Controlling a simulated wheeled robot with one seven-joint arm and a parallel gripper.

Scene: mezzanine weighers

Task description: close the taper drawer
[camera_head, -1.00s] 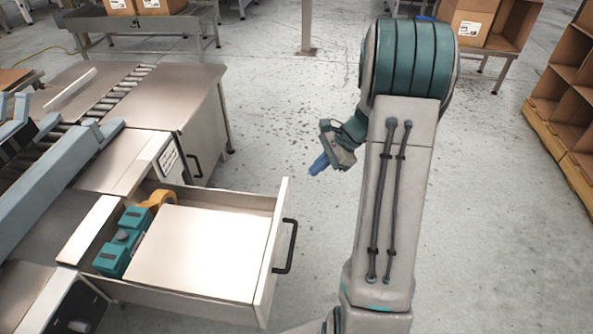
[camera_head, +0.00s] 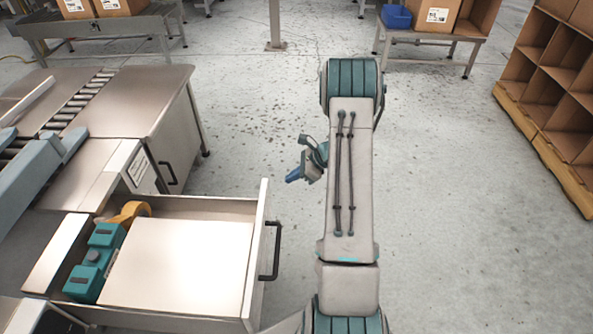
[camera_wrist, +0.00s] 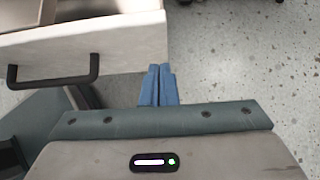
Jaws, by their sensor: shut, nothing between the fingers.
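The taper drawer (camera_head: 257,258) stands pulled out from the workbench at the left of the head view. Its dark bar handle (camera_head: 273,250) is on the front panel, facing right. Inside are a teal device (camera_head: 92,262), an orange tape roll (camera_head: 129,213) and a pale flat panel. My gripper (camera_head: 293,175) is beyond the drawer's far front corner and to its right, apart from it. The wrist view shows the blue fingers (camera_wrist: 158,85) shut together and empty, with the drawer front (camera_wrist: 120,42) and handle (camera_wrist: 55,80) to their left.
The bench's cabinet (camera_head: 172,135) and roller conveyor (camera_head: 75,105) lie beyond the drawer. A table with boxes (camera_head: 95,28) is at the back left, another with a blue bin (camera_head: 396,17) at the back. Cardboard shelving (camera_head: 555,85) stands at right. The floor between is clear.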

